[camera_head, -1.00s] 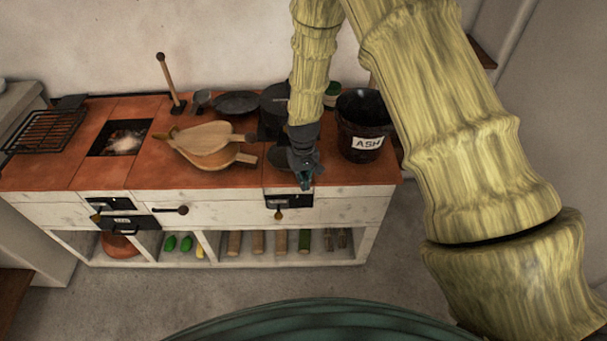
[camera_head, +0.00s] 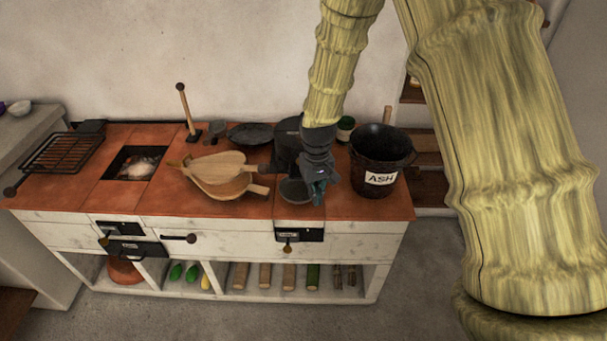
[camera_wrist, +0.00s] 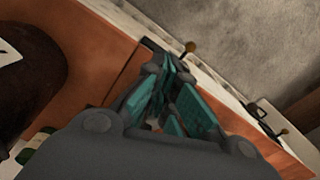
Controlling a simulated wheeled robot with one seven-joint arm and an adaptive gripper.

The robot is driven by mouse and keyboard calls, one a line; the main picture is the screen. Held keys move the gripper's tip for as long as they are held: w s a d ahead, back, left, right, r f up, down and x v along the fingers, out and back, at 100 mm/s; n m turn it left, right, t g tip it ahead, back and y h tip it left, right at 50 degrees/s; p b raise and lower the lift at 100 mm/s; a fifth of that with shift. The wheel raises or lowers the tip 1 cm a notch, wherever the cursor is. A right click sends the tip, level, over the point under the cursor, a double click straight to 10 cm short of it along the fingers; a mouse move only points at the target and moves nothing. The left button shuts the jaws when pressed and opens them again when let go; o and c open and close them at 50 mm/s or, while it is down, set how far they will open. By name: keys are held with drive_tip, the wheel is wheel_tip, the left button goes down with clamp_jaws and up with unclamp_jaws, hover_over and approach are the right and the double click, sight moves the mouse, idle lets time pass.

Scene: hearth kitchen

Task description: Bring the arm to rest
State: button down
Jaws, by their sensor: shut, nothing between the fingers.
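My arm comes down from the top of the head view, and my gripper (camera_head: 319,192) points downward over the right part of the orange counter top (camera_head: 235,203). My gripper is shut and empty. It is in front of a dark pot (camera_head: 287,146) and left of the black ash bucket (camera_head: 378,165). In the wrist view the teal fingers of my gripper (camera_wrist: 172,100) show close together, with the counter edge beyond them. Whether the gripper touches the small dark bowl (camera_head: 294,192) beside it cannot be told.
Wooden bellows (camera_head: 220,172) lie at the counter's middle, left of my gripper. A fire opening (camera_head: 135,164) and a grill rack (camera_head: 63,152) are further left. Open floor (camera_head: 200,318) lies in front.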

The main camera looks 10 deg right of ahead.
drive_tip(key=s+d+f, duration=0.2)
drive_tip(key=s+f, duration=2)
drive_tip(key=s, duration=0.2)
drive_tip(key=s+d+f+m, duration=0.1)
drive_tip(key=s+f, duration=0.1)
drive_tip(key=s, duration=1)
drive_tip(key=shift+s, duration=0.4)
